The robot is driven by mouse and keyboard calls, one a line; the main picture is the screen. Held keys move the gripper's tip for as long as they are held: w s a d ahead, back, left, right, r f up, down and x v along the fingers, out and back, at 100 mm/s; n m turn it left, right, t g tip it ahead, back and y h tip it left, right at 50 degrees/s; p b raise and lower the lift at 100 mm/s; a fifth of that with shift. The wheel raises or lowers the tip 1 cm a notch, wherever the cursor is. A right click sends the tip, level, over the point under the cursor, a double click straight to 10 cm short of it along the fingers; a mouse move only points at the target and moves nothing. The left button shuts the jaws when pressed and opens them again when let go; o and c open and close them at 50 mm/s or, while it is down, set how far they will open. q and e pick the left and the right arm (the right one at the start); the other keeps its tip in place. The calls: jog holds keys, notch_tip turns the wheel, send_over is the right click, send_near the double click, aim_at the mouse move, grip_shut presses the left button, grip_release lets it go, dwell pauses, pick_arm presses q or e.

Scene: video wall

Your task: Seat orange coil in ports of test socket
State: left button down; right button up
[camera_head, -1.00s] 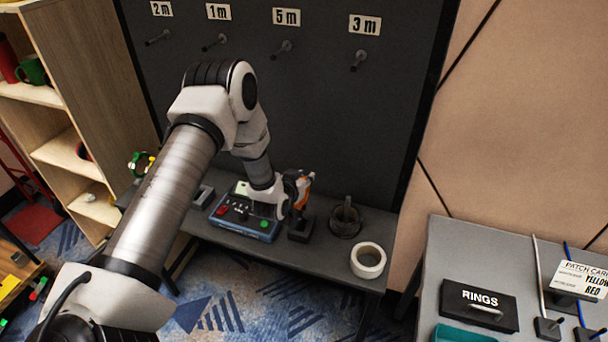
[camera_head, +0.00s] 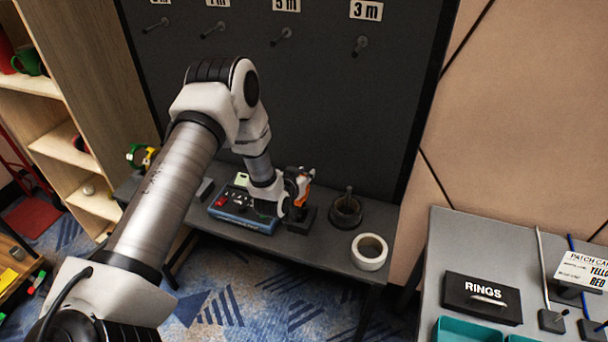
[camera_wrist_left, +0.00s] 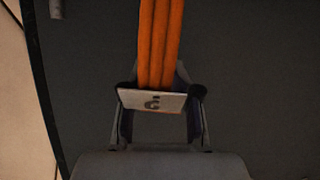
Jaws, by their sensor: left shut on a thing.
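The orange coil (camera_wrist_left: 161,40) runs up from my left gripper (camera_wrist_left: 160,112) in the left wrist view, as several parallel orange strands. A white tag (camera_wrist_left: 152,100) with a dark mark lies across its lower end, between the fingers. In the head view, my left gripper (camera_head: 298,186) is shut on the coil, little of which shows. A black block (camera_head: 301,220) stands just below the gripper; I cannot tell whether coil and block touch. A blue tester (camera_head: 243,221) with red and green parts lies to its left; which one carries the test socket's ports is unclear. My right gripper is not in view.
On the same dark bench stand a black round holder with a post (camera_head: 346,212) and a white tape roll (camera_head: 369,252). A dark panel with pegs (camera_head: 287,36) rises behind. A grey table with a RINGS box (camera_head: 483,297) is at the right.

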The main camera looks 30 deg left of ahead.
pick_arm(q)
jog(key=shift+f+b, duration=0.25)
jog(key=shift+b, duration=0.05)
dwell(0.6)
jog(key=shift+f+b, duration=0.5)
jog(key=shift+f, duration=0.15)
jog(key=shift+f+b, duration=0.4)
jog(key=shift+b, duration=0.05)
jog(key=shift+f, duration=0.1)
dwell(0.6)
jog(key=shift+f+b, duration=0.4)
jog(key=shift+b, duration=0.1)
jog(key=shift+f, duration=0.15)
jog(key=shift+f+b, duration=0.4)
jog(key=shift+b, duration=0.05)
